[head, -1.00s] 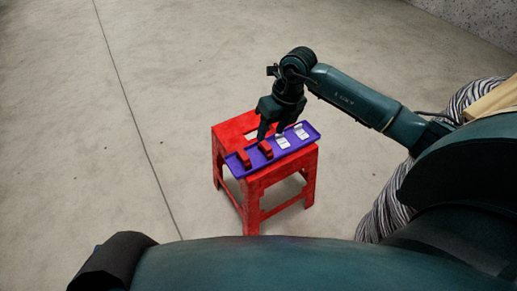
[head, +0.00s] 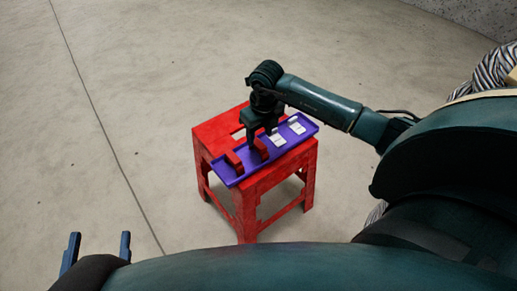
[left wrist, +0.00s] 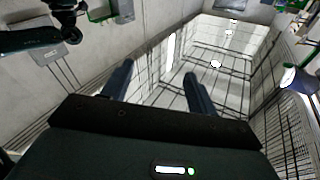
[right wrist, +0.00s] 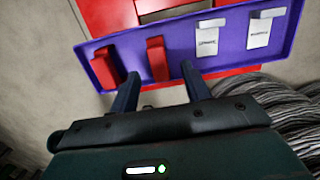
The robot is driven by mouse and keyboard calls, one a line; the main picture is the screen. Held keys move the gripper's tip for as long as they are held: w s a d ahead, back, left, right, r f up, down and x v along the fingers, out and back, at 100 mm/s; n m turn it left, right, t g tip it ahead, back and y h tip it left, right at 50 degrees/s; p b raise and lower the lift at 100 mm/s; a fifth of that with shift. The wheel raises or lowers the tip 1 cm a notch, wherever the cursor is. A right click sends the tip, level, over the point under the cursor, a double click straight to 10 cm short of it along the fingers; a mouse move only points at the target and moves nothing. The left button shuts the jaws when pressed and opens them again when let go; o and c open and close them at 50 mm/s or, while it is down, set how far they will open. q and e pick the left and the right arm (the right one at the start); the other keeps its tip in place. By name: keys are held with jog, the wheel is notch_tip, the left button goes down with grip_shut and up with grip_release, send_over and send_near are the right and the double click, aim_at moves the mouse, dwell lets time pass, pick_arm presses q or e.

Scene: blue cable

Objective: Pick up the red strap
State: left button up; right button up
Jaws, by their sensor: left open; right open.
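Two red pieces, a left one (head: 234,161) and a right one (head: 261,149), sit on a purple tray (head: 219,170). In the right wrist view they are the left red piece (right wrist: 104,67) and the right red piece (right wrist: 157,60); I cannot tell which is the strap. My right gripper (head: 258,140) is open above the tray. In its wrist view, the right red piece appears between the fingertips (right wrist: 159,67), with no grip visible. My left gripper (head: 98,241) is open and empty at the lower left, away from the tray; its fingers (left wrist: 158,68) show apart.
The tray rests on a red stool (head: 214,138). Two white labelled pieces (head: 277,140) (head: 298,128) lie at the tray's right end. Open concrete floor surrounds the stool. A striped bundle (right wrist: 283,110) is at the right. The left wrist view shows a wire-mesh container (left wrist: 215,64).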

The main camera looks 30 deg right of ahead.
aim_at(259, 143)
notch_tip(259, 143, down, 6)
jog(key=shift+w+a+r+b, duration=0.15)
jog(key=shift+r+b, duration=0.1)
jog(key=shift+b, duration=0.9)
jog(key=shift+r, duration=0.1)
jog(key=shift+c, duration=0.6)
jog(key=c, duration=0.9)
